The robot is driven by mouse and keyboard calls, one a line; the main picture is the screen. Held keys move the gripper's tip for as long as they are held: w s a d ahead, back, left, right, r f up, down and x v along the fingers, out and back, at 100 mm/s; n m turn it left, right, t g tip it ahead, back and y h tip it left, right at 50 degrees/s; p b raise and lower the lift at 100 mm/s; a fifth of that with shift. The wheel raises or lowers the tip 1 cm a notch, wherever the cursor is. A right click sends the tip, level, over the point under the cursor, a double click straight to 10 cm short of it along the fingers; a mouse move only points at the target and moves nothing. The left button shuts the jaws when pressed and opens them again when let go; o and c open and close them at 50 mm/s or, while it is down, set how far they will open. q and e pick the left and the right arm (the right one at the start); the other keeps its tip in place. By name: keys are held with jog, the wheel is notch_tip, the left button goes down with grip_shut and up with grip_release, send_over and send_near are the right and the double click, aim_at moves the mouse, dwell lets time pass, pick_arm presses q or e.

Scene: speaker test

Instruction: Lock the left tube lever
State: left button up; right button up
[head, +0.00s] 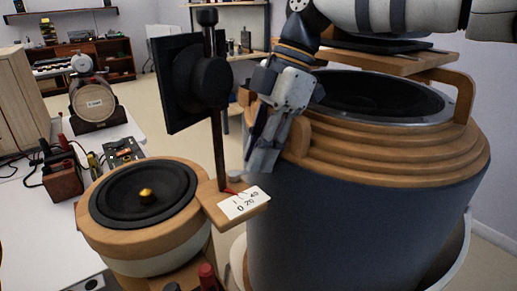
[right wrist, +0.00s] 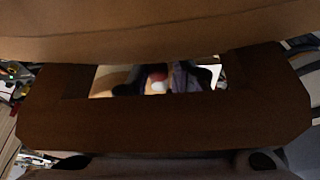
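My right gripper (head: 262,158) hangs with its fingers pointing down, just right of a dark upright rod and against or just in front of the left side of a large drum's wooden rim. Its fingers show edge-on, so I cannot tell whether they are open or shut. The rod (head: 218,150) carries a black round-faced block (head: 200,80) and stands on a wooden bracket with a white label (head: 243,203). I cannot pick out the left tube lever with certainty. In the right wrist view, a dark brown wooden piece (right wrist: 150,125) with a slot fills the picture. My left gripper is not in view.
The large blue-grey drum (head: 330,220) with stepped wooden rings fills the right. A wooden-rimmed speaker (head: 100,235) with a black cone stands at the front left. A white table (head: 60,240) holds a reddish box (head: 62,180) and a circuit board (head: 122,152). Open floor lies behind.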

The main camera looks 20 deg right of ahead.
jog(key=shift+o, duration=0.5)
jog(key=shift+r, duration=0.1)
notch_tip(320, 180, up, 10)
